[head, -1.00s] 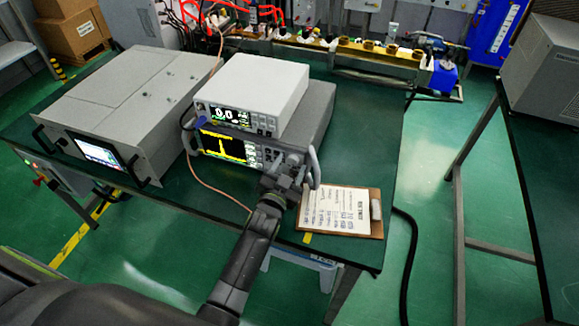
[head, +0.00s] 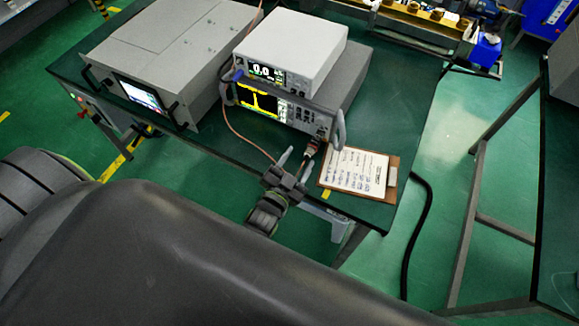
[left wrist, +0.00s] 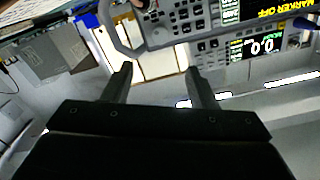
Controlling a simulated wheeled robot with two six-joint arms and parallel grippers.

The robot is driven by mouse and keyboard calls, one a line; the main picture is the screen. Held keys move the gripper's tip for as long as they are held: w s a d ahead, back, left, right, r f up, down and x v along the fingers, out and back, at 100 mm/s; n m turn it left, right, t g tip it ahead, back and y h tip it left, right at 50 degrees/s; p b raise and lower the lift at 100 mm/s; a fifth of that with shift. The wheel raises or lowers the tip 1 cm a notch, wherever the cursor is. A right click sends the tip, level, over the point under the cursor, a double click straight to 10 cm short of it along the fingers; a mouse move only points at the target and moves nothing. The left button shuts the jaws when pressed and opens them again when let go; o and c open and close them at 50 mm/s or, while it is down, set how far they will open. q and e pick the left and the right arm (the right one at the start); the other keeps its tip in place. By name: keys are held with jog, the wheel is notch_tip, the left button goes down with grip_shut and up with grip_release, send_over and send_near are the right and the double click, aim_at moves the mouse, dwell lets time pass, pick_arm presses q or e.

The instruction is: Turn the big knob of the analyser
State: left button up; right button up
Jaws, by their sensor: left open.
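The analyser (head: 285,108) is a grey bench unit with a yellow trace on its screen. Its big knob (head: 322,132) looks small and dark at the right end of the front panel. My left gripper (head: 295,158) is open and empty, in front of the panel's lower right and apart from the knob. Its two fingers (left wrist: 158,72) also show in the left wrist view. My right gripper is not in view.
A white meter (head: 295,50) sits on the analyser. A handle (head: 339,130) stands out beside the knob. A cable (head: 245,140) hangs to the left of the gripper. A clipboard (head: 391,192) lies at the right on the green table (head: 415,120).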

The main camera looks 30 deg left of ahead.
pick_arm(q)
jog(key=s+p, duration=0.1)
jog(key=s, duration=0.3)
jog(key=shift+s+a, duration=0.1)
jog(key=shift+s, duration=0.1)
dwell(0.3)
jog(key=s+a+f+n+g+b, duration=0.1)
jog(key=s+a+f+g, duration=0.15)
jog(key=f, duration=0.55)
jog(key=s+a+f+g+b, duration=0.1)
jog(key=s+f+g, duration=0.25)
jog(key=f, duration=0.45)
jog(key=s+a+f+n+g+b, duration=0.15)
jog(key=s+f, duration=0.25)
jog(key=f, duration=0.4)
jog(key=s+a+f+n+g+b, duration=0.1)
jog(key=s+a+f+g, duration=0.2)
jog(key=s+f, duration=0.5)
jog(key=s+a+f+n+g+y+b, duration=0.1)
jog(key=s+a+f+g, duration=0.3)
jog(key=s, duration=1.2)
notch_tip(320, 180, down, 4)
jog(key=shift+a+f+n+g+y+b, duration=0.3)
jog(key=shift+g+b, duration=0.35)
jog(key=shift+g, duration=0.5)
jog(key=shift+w+r, duration=0.1)
jog(key=shift+c, duration=0.4)
